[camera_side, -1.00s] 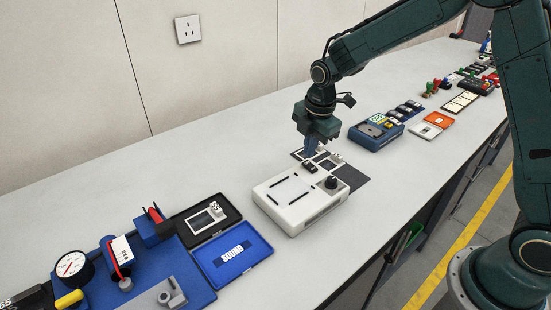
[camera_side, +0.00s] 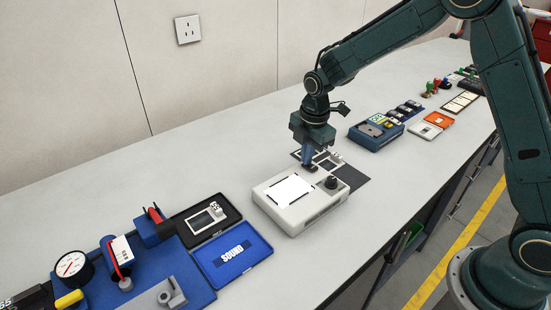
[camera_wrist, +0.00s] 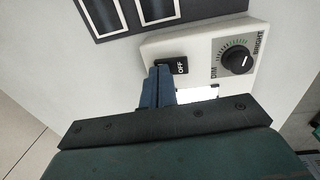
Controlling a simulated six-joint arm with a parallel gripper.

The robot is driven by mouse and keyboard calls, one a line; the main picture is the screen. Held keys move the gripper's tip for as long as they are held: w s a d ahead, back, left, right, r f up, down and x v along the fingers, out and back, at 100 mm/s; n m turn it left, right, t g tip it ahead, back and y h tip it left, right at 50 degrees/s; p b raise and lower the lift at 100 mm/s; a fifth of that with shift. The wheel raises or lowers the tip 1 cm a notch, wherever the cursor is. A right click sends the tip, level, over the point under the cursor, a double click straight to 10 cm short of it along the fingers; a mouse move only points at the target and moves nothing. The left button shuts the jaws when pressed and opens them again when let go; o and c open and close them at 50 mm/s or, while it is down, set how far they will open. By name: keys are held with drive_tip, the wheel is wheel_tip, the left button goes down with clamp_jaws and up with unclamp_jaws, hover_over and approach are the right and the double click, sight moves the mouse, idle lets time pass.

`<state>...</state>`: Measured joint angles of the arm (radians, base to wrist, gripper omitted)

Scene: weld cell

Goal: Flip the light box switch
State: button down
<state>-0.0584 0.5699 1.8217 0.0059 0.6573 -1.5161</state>
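The white light box (camera_side: 318,214) sits on the bench, and its top panel (camera_side: 290,191) glows bright white. A strip of the lit panel (camera_wrist: 198,94) shows in the wrist view, partly hidden by my gripper. The black rocker switch (camera_wrist: 174,66) is on the box top, with the word OFF readable on its exposed end. My gripper (camera_wrist: 158,78) has its blue fingers together, with nothing visible between them. Their tips are at the switch and hide part of it. In the side view, my gripper (camera_side: 309,164) points down at the switch at the box's far edge.
A black dimmer knob (camera_wrist: 237,59) stands beside the switch. A dark mat with framed pieces (camera_side: 351,177) lies behind the box. An open SOUND case (camera_side: 234,255) is at left, a blue device (camera_side: 376,133) at right. Bare bench lies in front.

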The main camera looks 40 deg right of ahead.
drive_tip(key=shift+s+f, duration=0.1)
drive_tip(key=shift+s, duration=0.1)
drive_tip(key=shift+s+r, duration=0.2)
drive_tip(key=shift+s, duration=0.5)
drive_tip(key=shift+r, duration=0.1)
wheel_tip(320, 180, up, 14)
drive_tip(key=s, duration=0.2)
idle(0.8)
idle(0.3)
